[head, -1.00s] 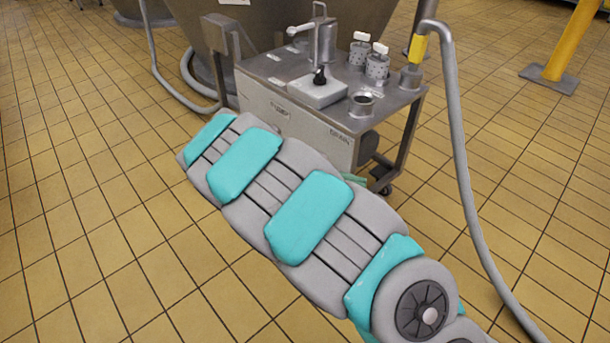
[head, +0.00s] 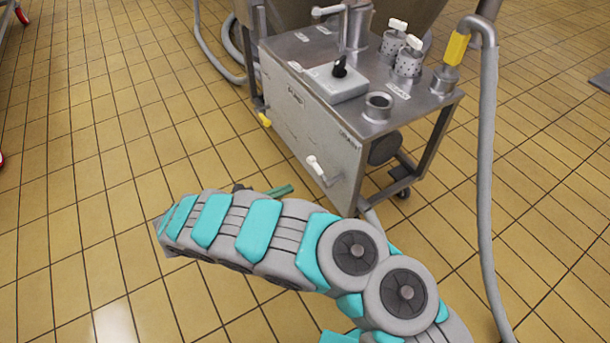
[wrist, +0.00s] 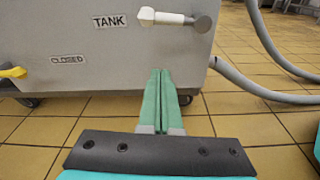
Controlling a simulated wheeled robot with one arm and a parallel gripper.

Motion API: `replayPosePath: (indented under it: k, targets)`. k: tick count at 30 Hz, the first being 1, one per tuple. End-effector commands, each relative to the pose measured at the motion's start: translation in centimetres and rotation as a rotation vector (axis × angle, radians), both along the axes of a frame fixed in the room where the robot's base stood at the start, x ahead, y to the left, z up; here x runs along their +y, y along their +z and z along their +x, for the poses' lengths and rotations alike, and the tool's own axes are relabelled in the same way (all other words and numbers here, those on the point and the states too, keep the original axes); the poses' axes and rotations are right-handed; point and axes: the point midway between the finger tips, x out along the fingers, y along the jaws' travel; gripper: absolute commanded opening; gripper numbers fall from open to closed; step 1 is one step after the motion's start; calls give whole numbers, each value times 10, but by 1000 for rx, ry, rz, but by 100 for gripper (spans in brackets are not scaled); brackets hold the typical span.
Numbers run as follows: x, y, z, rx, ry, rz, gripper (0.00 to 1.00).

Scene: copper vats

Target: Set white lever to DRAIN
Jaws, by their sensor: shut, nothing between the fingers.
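The white lever (head: 318,167) is on the lower right of the cart's front panel. In the wrist view the white lever (wrist: 165,16) lies about level, its handle pointing left towards the TANK label (wrist: 110,21) from a grey pivot at its right. My gripper (wrist: 160,72) is shut and empty, its green fingers side by side below the lever and apart from it. In the head view my gripper (head: 281,190) shows low in front of the panel, partly hidden by my arm. A label near the panel's upper right (head: 350,138) is too small to read surely.
A yellow lever (wrist: 12,72) is at the left beside a CLOSED label (wrist: 67,59). The steel cart (head: 300,110) carries a black-knobbed box (head: 337,80) and canisters on top. A grey hose (head: 486,180) hangs at the right. Tiled floor is open at the left.

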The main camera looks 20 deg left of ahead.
Motion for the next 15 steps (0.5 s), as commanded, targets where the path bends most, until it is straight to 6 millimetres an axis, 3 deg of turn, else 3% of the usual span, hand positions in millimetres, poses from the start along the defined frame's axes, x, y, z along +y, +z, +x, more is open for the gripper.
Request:
replayPosePath:
  k: [15]
  targets:
    - [-63,-14,73,2,-6,-3,0]
